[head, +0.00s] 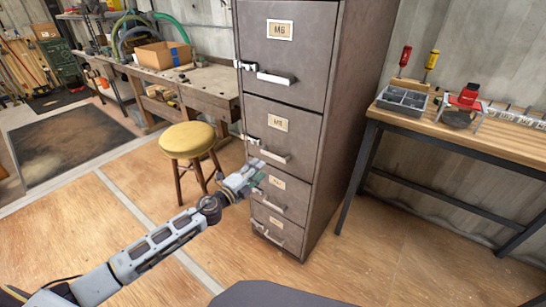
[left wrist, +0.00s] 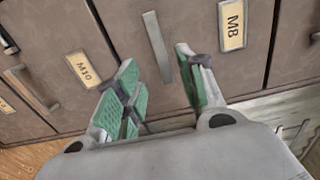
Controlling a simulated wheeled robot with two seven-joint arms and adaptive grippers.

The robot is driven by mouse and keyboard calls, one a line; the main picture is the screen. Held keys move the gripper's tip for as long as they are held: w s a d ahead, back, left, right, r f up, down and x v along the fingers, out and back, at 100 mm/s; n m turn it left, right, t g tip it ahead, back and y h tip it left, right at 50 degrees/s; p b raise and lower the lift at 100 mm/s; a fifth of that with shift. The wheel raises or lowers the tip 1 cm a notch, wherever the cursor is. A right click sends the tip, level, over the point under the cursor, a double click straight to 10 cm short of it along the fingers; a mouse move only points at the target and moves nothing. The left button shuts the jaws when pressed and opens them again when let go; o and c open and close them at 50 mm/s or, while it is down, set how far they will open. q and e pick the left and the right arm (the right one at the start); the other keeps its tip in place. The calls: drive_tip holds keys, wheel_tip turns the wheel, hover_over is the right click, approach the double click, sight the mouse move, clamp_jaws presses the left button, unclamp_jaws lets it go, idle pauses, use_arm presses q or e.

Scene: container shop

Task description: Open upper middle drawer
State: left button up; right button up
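A tall grey-brown filing cabinet (head: 352,100) has a column of drawers with labels and pale bar handles. The upper middle drawer (head: 305,136), second from the top and labelled M8, is shut. Its handle (head: 268,150) also shows in the left wrist view (left wrist: 158,47), beside the M8 label (left wrist: 232,25). My left gripper (head: 255,173) is in front of the cabinet, just below that handle in the head view. In the left wrist view its green-padded fingers (left wrist: 157,80) are open, one on each side of the handle's line, with no clear contact. My right gripper is out of view.
A yellow-topped stool (head: 188,139) stands left of the cabinet, before a workbench (head: 200,85) with a cardboard box (head: 163,54). A wooden-topped table (head: 480,134) with trays and tools stands to the right. The floor in front of the cabinet is clear.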

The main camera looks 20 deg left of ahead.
sight(272, 157)
use_arm(q)
drive_tip(key=shift+x, duration=5.15)
clamp_jaws()
